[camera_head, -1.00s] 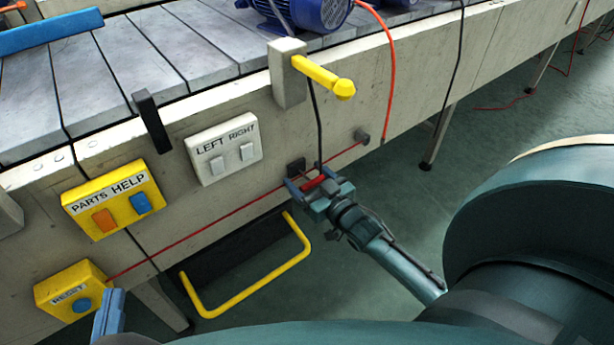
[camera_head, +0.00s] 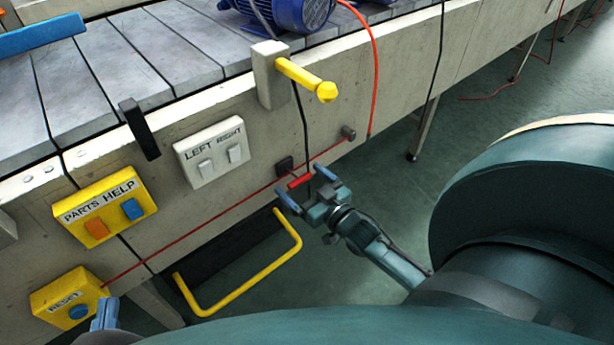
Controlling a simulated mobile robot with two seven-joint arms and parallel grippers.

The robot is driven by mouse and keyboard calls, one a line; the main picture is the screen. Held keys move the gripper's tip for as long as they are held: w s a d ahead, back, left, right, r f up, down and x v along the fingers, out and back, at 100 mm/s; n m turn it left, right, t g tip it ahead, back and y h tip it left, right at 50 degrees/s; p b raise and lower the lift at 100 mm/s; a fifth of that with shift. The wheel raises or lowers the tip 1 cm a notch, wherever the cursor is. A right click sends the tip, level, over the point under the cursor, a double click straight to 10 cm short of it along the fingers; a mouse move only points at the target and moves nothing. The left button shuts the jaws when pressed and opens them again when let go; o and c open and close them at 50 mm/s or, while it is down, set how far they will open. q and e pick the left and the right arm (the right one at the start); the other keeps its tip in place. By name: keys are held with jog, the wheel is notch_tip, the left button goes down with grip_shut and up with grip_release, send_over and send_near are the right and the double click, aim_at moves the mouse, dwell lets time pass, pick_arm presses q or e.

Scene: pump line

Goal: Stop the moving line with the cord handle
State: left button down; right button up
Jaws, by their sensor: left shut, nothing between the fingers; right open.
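A red cord (camera_head: 205,226) runs along the side of the conveyor from the yellow RESET box to a grey peg (camera_head: 348,132). A short red cord handle (camera_head: 299,181) hangs on it near the cord's right part. My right gripper (camera_head: 307,187) is open, its blue fingertips spread to either side just in front of the handle. It appears empty and not closed on the handle; exact contact is hard to tell. My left gripper (camera_head: 104,313) is shut and empty at the lower left, just right of the RESET box (camera_head: 70,298), partly cut off by my own body.
A yellow PARTS HELP box (camera_head: 104,207), a white LEFT RIGHT switch plate (camera_head: 211,152) and a yellow lever (camera_head: 306,80) sit on the conveyor side. A yellow bar loop (camera_head: 245,287) sticks out below. Blue pumps (camera_head: 290,12) stand on the slatted belt (camera_head: 110,70).

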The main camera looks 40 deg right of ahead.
pick_arm(q)
jog(key=a+n+g+y+p, duration=0.1)
jog(key=g+y+p, duration=0.1)
jog(key=p, duration=0.1)
jog(key=shift+a+f, duration=0.15)
pick_arm(e)
jog(key=s+d, duration=0.1)
jog(key=s, duration=1.2)
